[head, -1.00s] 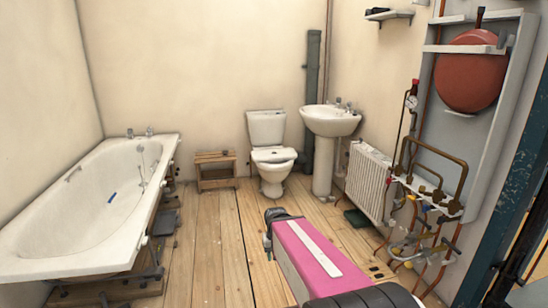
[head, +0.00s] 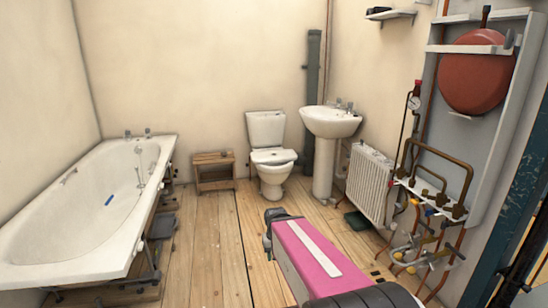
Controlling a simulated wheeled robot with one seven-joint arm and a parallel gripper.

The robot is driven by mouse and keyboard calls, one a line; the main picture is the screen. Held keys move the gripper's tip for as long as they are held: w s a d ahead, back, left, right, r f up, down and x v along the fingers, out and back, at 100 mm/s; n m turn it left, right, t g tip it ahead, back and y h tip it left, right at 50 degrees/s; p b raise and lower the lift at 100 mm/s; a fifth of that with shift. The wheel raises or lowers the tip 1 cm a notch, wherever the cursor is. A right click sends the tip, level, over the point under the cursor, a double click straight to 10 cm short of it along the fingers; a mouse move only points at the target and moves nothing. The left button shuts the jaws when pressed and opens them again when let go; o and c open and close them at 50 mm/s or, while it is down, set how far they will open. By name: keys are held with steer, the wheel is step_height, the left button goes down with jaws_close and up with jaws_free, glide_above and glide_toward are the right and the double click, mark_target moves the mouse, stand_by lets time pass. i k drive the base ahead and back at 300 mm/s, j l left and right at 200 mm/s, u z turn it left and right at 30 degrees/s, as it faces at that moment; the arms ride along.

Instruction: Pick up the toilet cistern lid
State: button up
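The toilet cistern lid (head: 266,113) is the thin white top of the cistern (head: 266,131), which stands against the back wall behind the toilet bowl (head: 273,175). The lid sits flat on the cistern. My arm, with a pink and white link, reaches forward from the bottom of the head view and ends well short of the toilet. A dark part shows at its far end, but I cannot make out gripper fingers there.
A bathtub (head: 95,205) runs along the left wall. A small wooden step (head: 214,172) stands left of the toilet. A pedestal basin (head: 331,122), radiator (head: 369,185) and pipework (head: 432,190) line the right. The plank floor (head: 205,240) ahead is clear.

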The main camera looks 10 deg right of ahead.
mark_target(279, 156)
steer(key=i+l, duration=0.2)
steer(key=i, duration=0.3)
steer(key=i+l, duration=0.2)
steer(key=i, duration=0.3)
steer(key=i+l, duration=0.25)
steer(key=i, duration=0.25)
steer(key=i+l, duration=0.2)
steer(key=i, duration=0.25)
steer(key=i+l, duration=0.2)
steer(key=i, duration=0.3)
steer(key=i+l, duration=0.2)
steer(key=i, duration=0.3)
steer(key=i+l, duration=0.2)
steer(key=i, duration=0.3)
